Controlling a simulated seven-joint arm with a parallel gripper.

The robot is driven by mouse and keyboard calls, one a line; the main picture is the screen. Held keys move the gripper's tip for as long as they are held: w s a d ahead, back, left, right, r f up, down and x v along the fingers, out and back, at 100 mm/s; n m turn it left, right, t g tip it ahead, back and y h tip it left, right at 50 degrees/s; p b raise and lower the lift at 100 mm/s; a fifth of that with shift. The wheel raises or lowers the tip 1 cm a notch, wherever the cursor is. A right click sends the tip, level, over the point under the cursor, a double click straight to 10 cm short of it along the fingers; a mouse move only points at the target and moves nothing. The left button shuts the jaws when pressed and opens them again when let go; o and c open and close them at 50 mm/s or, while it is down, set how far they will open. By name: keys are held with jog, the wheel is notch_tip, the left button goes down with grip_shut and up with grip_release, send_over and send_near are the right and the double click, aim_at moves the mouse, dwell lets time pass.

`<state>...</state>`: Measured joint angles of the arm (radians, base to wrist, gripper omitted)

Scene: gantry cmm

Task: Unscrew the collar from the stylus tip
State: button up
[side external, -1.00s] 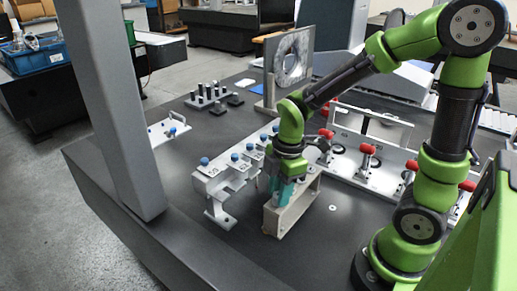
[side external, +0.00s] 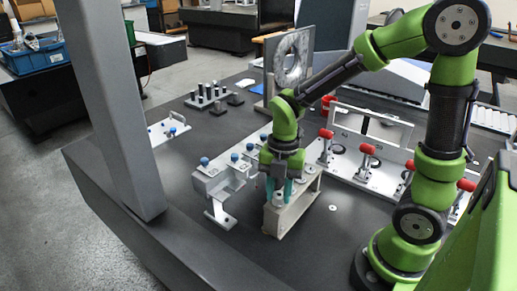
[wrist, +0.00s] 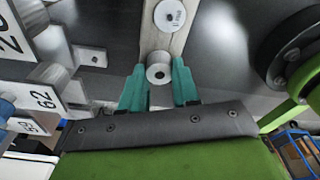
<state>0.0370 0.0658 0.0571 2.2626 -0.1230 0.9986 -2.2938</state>
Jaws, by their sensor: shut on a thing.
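In the wrist view my gripper (wrist: 159,87) is shut on this piece. The block (wrist: 163,40) runs away beneath it. Whether the collar is still threaded on cannot be seen.
A second silver disc (wrist: 170,15) sits farther along the block. A numbered rack with blue-topped pieces (side external: 212,183) stands close on the left. A fixture with red-handled clamps (side external: 367,164) stands on the right. A grey column (side external: 108,110) rises at the front left; dark tabletop is clear in front.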

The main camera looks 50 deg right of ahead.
jog(key=shift+s+a+f+n, duration=0.1)
jog(key=shift+s+n, duration=0.15)
jog(key=shift+n, duration=0.05)
jog(key=n, duration=0.5)
jog(key=shift+g, duration=0.4)
jog(key=o, duration=1)
jog(key=shift+w+h, duration=0.1)
jog(key=shift+h, duration=0.2)
jog(key=shift+r, duration=0.2)
notch_tip(320, 180, up, 16)
jog(key=w+d, duration=0.1)
jog(key=shift+w+d+r, duration=0.25)
jog(key=shift+w, duration=0.05)
